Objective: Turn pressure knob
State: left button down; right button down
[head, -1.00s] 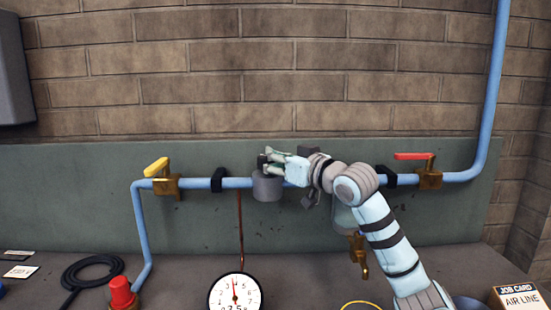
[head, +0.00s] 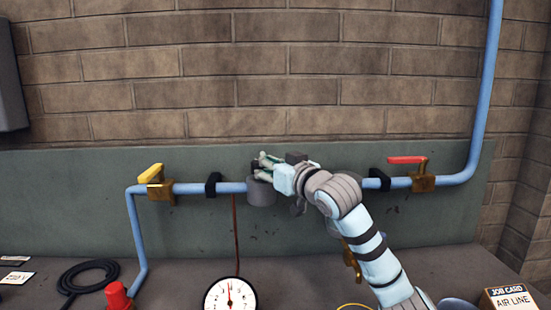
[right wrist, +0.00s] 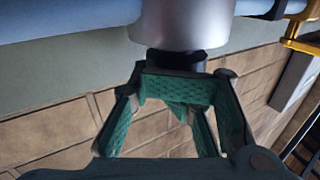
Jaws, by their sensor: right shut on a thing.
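The pressure regulator shows in the head view as a grey cylinder (head: 261,191) on the blue pipe. In the right wrist view its silver body (right wrist: 183,25) is at the top, with a dark knob (right wrist: 190,60) at its end. My right gripper (head: 264,164) is at the top of the regulator. Its green-padded fingers (right wrist: 178,85) are shut on the knob and partly hide it. A white round gauge (head: 230,298) on the bench has its needle pointing about straight up; its lower part is cut off. My left gripper is not in view.
A yellow-handled valve (head: 154,180) is left on the pipe and a red-handled valve (head: 418,172) right. A red knob (head: 117,296), a coiled black hose (head: 90,273) and a job card (head: 511,299) are on the bench. The wall above the pipe is clear.

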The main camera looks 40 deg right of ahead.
jog(key=m+g+h+p, duration=0.1)
jog(key=m+h+p, duration=0.1)
jog(key=h, duration=0.1)
jog(key=a+m+h+p, duration=0.1)
jog(key=m+h+p, duration=0.1)
jog(key=h+p, duration=0.1)
jog(key=shift+r+g, duration=0.2)
jog(key=shift+g, duration=0.2)
jog(key=m+g+h+p, duration=0.1)
jog(key=m+g+h, duration=0.1)
jog(key=h, duration=0.1)
jog(key=shift+s+m+p, duration=0.1)
jog(key=shift+m+p, duration=0.2)
jog(key=shift+p, duration=0.1)
jog(key=shift+f+m+g+h, duration=0.1)
jog(key=shift+m+g+h, duration=0.5)
jog(key=shift+h, duration=0.3)
jog(key=shift+d, duration=0.15)
jog(key=c, duration=2)
grip_release()
jog(key=o, duration=0.7)
jog(key=shift+w+a, duration=0.45)
jog(key=shift+a, duration=0.05)
jog(key=o, duration=0.3)
jog(key=shift+w, duration=0.2)
jog(key=shift+s+d, duration=0.1)
jog(key=shift+s, duration=0.1)
